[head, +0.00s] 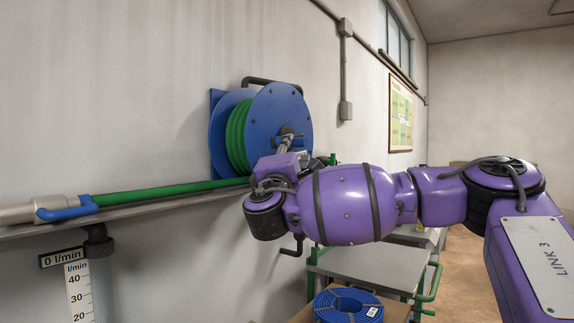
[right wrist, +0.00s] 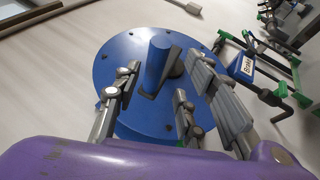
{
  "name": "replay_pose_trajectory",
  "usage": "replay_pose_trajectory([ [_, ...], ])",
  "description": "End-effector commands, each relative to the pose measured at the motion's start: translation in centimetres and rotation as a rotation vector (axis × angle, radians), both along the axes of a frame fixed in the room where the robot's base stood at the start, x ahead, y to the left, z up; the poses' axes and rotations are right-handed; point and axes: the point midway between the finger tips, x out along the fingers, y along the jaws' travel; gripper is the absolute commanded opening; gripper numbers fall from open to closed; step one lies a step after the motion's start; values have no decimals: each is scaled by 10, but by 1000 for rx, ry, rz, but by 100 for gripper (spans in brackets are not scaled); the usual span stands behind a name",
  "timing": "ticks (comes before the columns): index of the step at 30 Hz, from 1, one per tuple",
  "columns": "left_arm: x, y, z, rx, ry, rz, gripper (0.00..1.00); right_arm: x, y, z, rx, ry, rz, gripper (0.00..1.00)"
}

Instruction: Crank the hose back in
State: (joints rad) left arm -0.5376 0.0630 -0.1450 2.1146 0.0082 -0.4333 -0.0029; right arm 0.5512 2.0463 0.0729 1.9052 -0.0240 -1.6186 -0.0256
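The blue hose reel (head: 278,108) is mounted on the wall, with green hose (head: 238,135) wound on its drum. A length of hose (head: 165,191) runs left from it to a grey fitting with a blue lever (head: 68,210). In the right wrist view, a blue crank handle (right wrist: 157,62) stands out from the reel's round face (right wrist: 118,70). My right gripper (head: 289,141) is at the reel's front. Its fingers are spread either side of the handle in the wrist view; I see no clear contact. My left gripper is not in view.
A ledge (head: 140,208) runs along the wall under the hose. A scale marked l/min (head: 77,285) hangs at lower left. A grey bench (head: 365,263) with green tubing and a blue coil (head: 348,307) stand below my right arm. A "Brake" label (right wrist: 246,65) shows beside the reel.

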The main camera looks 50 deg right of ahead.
Motion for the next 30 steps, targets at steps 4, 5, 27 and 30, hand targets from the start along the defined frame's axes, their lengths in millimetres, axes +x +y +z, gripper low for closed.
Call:
replay_pose_trajectory([
  [4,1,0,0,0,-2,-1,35,-15,27,-14,0,2,4,38],
  [5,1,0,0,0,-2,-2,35,-18,32,-17,1,3,4,38],
  [27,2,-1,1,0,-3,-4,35,-44,75,-37,1,0,-2,38],
  [30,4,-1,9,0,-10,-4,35,-49,68,-31,29,-14,-7,38],
])
